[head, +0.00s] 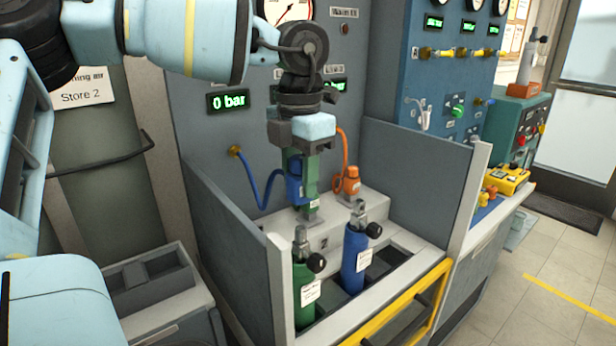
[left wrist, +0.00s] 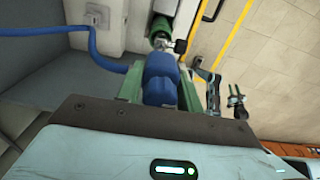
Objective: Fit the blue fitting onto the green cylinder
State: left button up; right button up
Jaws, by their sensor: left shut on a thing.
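My left gripper (head: 303,186) is shut on the blue fitting (head: 294,182), its green fingers pointing down. The fitting is held above and behind the green cylinder (head: 303,290), apart from it. The green cylinder stands upright in the front left of the bench bay, with a metal valve and black knob on top. In the left wrist view the blue fitting (left wrist: 161,78) sits between the fingers, and the green cylinder (left wrist: 160,32) shows beyond it. A blue hose (head: 262,188) runs from the panel to the fitting. My right gripper is not recognisable in either view.
A blue cylinder (head: 355,257) with its own valve stands right of the green one. An orange fitting (head: 352,182) with an orange hose sits on the ledge behind. Grey side walls (head: 415,185) flank the bay, and a yellow rail (head: 405,312) crosses its front.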

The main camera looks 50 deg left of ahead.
pick_arm(q)
jog(key=shift+s+r, duration=0.1)
jog(key=shift+r, duration=0.15)
jog(key=shift+d, duration=0.1)
pick_arm(e)
jog(key=shift+s+r, duration=0.15)
jog(key=shift+s, duration=0.35)
jog(key=shift+w, duration=0.15)
pick_arm(q)
jog(key=shift+f, duration=0.2)
jog(key=shift+f+b, duration=0.7)
jog(key=shift+f, duration=0.75)
jog(key=shift+f+b, duration=0.45)
jog(key=shift+f, duration=0.4)
jog(key=shift+r, duration=0.1)
pick_arm(e)
jog(key=shift+w+f, duration=0.25)
jog(key=shift+f, duration=0.75)
jog(key=shift+s+f, duration=0.3)
jog(key=shift+s, duration=0.05)
